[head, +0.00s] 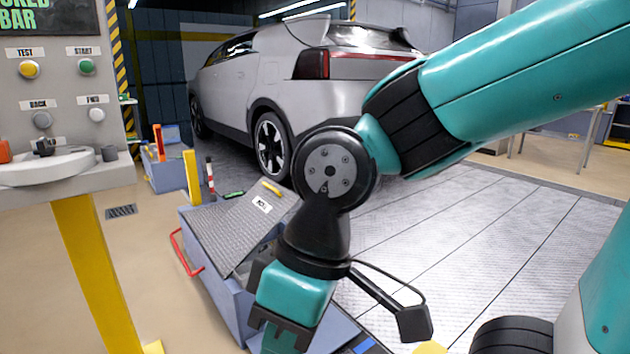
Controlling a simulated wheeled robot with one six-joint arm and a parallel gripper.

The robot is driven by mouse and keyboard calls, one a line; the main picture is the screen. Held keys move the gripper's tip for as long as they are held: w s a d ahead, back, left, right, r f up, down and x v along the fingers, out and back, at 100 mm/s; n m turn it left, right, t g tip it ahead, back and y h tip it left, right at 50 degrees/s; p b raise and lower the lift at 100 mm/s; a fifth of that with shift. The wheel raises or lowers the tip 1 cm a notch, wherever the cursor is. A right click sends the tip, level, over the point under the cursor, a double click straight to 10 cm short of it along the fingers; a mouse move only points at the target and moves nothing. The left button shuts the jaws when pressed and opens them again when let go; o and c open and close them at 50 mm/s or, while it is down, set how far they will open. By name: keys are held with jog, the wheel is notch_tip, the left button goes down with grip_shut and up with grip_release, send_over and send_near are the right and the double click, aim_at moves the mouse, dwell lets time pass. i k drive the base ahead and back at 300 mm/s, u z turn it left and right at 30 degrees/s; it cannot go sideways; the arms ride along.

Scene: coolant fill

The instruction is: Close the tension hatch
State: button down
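The hatch looks like a grey tread-plate lid (232,228) with a small white label, on top of a low blue-grey housing (222,300) left of centre. The lid looks tilted up, with a dark gap along its right side, partly hidden by my arm. A yellow piece (271,188) is at its far edge. My gripper (283,340) points down at the bottom middle, in front of the lid and over the near part of the housing. Its fingertips are at or below the frame edge, so I cannot see whether it is open, touching or holding anything.
A red rail (186,254) sticks out from the housing's left side. A control panel (62,110) on a yellow post (95,270) stands at left. A silver car (290,80) is behind. Metal floor plates (480,235) at right look clear.

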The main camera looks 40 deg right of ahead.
aim_at(231, 242)
jog(key=z, duration=0.75)
jog(key=i, duration=1.7)
jog(key=u, duration=0.7)
